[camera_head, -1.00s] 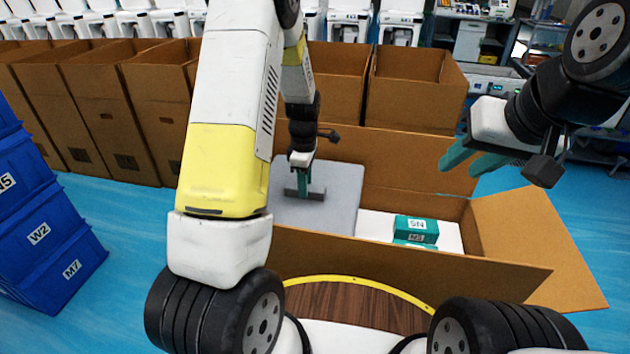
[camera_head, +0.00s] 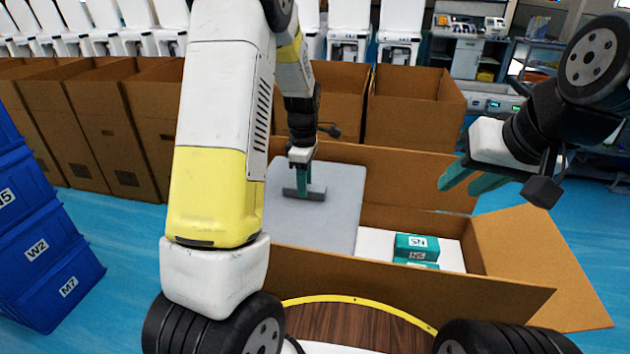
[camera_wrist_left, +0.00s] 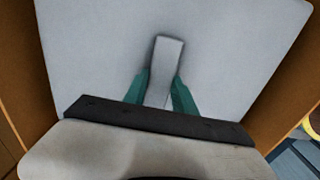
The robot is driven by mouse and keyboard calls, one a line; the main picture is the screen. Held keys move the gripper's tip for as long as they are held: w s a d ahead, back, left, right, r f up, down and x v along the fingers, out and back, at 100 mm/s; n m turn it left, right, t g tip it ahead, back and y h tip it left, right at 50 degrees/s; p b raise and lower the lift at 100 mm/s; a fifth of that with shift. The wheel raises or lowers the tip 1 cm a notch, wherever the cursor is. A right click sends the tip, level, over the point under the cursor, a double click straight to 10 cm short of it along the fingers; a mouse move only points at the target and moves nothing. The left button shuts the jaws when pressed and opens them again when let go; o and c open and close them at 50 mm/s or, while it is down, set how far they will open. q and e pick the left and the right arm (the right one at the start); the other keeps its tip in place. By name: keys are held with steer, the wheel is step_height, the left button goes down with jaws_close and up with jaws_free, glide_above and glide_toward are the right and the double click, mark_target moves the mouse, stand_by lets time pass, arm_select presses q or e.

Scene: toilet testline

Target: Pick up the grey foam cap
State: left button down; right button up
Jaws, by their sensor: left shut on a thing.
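The grey foam cap (camera_head: 335,225) is a flat light-grey slab with a raised bar-shaped handle (camera_head: 304,194). It is over the left part of the large open cardboard box, its lower edge hidden behind the box's front wall. My left gripper (camera_head: 303,184) points down and is shut on the handle. In the left wrist view, the teal fingers (camera_wrist_left: 160,92) press on both sides of the handle (camera_wrist_left: 165,68), with the slab (camera_wrist_left: 235,45) around it. My right gripper (camera_head: 468,178) hangs at the right above the box, its fingers apart and empty.
The cardboard box (camera_head: 420,278) has its right flap (camera_head: 540,265) folded outward. Teal cartons (camera_head: 417,246) lie on a white layer in its right part. Blue bins (camera_head: 45,250) stand at left. More open cartons (camera_head: 415,105) line the back.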

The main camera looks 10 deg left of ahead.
arm_select(q)
step_height(320, 180, up, 14)
stand_by(0.8)
